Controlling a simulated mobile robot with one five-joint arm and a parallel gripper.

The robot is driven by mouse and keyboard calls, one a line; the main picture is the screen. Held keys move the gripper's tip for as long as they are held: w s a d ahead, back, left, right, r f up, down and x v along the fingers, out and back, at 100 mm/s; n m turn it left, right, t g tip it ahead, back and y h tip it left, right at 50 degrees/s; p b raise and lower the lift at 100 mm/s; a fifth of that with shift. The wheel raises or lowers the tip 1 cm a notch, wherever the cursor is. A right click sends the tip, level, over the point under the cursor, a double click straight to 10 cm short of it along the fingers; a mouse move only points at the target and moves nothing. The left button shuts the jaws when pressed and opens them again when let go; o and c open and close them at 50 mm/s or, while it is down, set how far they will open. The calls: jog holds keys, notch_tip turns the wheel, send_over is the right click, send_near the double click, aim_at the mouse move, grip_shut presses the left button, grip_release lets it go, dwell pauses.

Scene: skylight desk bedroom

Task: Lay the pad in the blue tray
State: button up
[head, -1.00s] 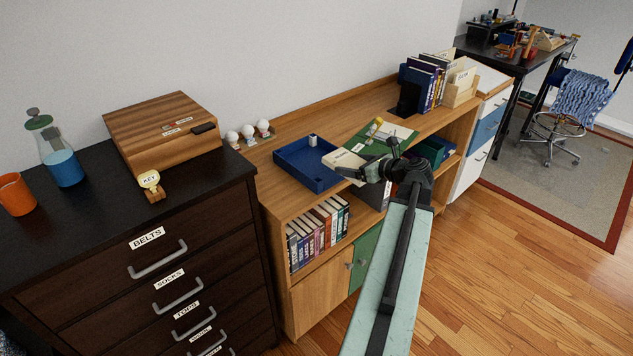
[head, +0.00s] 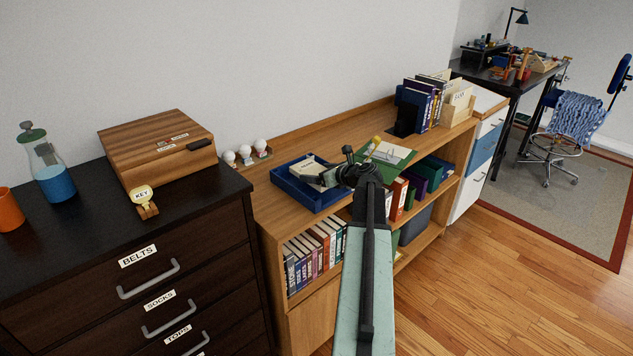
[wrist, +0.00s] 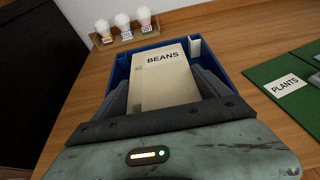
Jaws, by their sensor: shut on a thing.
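The pad (head: 308,168) is a beige block labelled BEANS; it also shows in the wrist view (wrist: 163,78). My gripper (head: 325,178) is shut on the near part of the pad, with a dark finger on each side of it in the wrist view. The blue tray (head: 308,200) lies on the wooden shelf top, and its rim shows around the pad in the wrist view (wrist: 119,70). The pad is over or inside the tray; I cannot tell whether it touches the floor, which is mostly hidden by the pad and fingers.
Three bulbs on a small stand (head: 247,156) are behind the tray at left. A green folder (head: 392,154) labelled PLANTS (wrist: 287,87) lies to its right. Upright books (head: 420,102) stand farther right. A dark dresser (head: 120,220) with a wooden box (head: 157,148) is at left.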

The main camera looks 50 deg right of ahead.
jog(key=shift+w+d, duration=0.1)
jog(key=shift+w, duration=0.5)
notch_tip(320, 180, down, 4)
jog(key=b, duration=0.4)
jog(key=shift+r, duration=0.2)
jog(key=shift+f, duration=0.25)
jog(key=o, duration=1.5)
jog(key=shift+r, duration=0.25)
jog(key=p+v, duration=0.5)
jog(key=v, duration=0.6)
jog(key=shift+s+r, duration=0.15)
jog(key=shift+s, duration=0.35)
